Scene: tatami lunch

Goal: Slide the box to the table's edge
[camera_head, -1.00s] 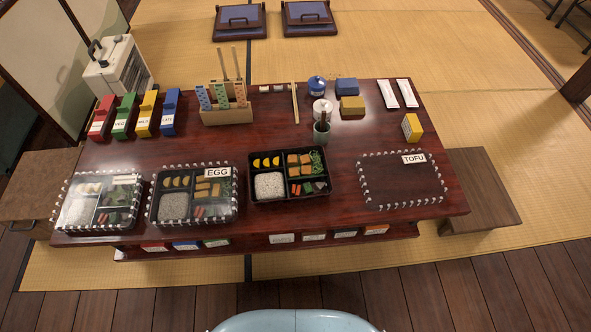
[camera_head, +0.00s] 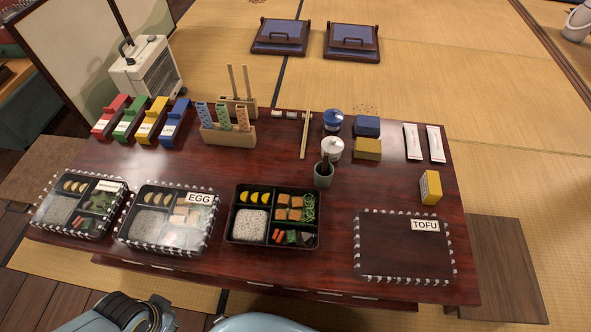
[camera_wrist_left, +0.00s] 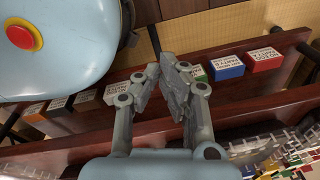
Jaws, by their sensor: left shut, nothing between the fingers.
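An open black bento box (camera_head: 232,238) with rice, yellow slices and vegetables stands on the dark red table (camera_head: 285,165), close to its front edge. To its left are a box labelled EGG (camera_head: 126,236) and another box (camera_head: 38,217), both under clear lids with white-dotted rims. A dotted-rim clear piece labelled TOFU (camera_head: 405,248) lies flat at the right. My left gripper (camera_wrist_left: 167,68) shows in the left wrist view, shut and empty, with the table's shelf behind it. In the head view only part of my left arm shows low at the left. My right gripper is out of view.
Colored cartons (camera_head: 145,125), a wooden holder (camera_head: 228,135), a grey cup (camera_head: 323,175) and a yellow box (camera_head: 430,187) stand farther back. Small labelled boxes (camera_wrist_left: 227,68) sit on the shelf. Bare tabletop lies between the open box and the TOFU piece.

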